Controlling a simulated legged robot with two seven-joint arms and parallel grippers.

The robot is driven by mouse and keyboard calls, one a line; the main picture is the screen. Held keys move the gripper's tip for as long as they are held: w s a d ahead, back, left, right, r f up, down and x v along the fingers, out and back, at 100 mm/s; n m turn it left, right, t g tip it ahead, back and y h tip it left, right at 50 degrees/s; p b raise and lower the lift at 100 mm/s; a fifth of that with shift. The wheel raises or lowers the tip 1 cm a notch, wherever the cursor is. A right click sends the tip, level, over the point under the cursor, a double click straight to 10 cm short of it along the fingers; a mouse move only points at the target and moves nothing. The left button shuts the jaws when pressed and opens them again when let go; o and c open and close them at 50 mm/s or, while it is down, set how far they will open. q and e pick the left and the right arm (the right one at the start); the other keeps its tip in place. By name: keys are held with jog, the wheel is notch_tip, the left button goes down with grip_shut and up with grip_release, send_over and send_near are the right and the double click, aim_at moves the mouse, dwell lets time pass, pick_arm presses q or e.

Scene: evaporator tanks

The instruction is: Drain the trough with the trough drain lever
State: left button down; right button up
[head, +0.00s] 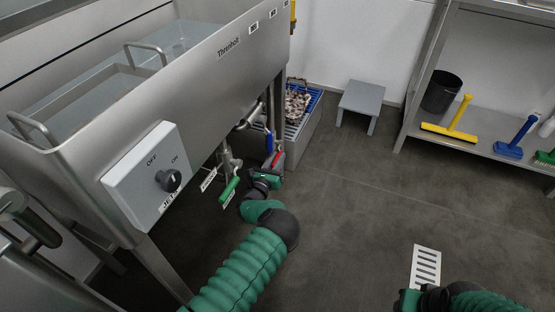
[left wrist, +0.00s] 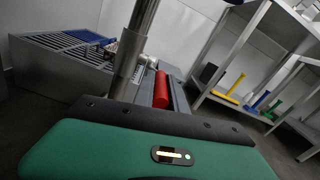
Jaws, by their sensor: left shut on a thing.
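The steel trough (head: 190,75) fills the left of the head view, with valves under its far end. A red-handled lever (head: 278,157) is there, beside a blue-handled one (head: 268,141) and, nearer, a green-handled one (head: 229,190). The small tags by the valves are too small to read, so I cannot tell which is the trough drain lever. My left gripper (head: 275,163) is shut on the red handle, which also shows as a red cylinder in the left wrist view (left wrist: 161,90). Its fingers hide part of the handle.
A switch box (head: 146,185) with an OFF/ON knob sits on the trough's front. A floor grate (head: 425,267), a grey step stool (head: 361,99) and a shelf with brushes (head: 490,145) stand to the right. The floor between is clear.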

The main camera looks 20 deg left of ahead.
dwell(0.9)
pick_arm(q)
notch_tip(320, 180, up, 2)
jog(key=g+p, duration=0.2)
jog(key=p, duration=0.4)
jog(key=shift+w+r, duration=0.1)
jog(key=shift+r, duration=0.1)
jog(key=shift+f+g, duration=0.1)
jog(key=shift+g, duration=0.3)
jog(key=shift+f, duration=0.15)
jog(key=c, duration=1.4)
grip_release()
jog(key=shift+o, duration=0.2)
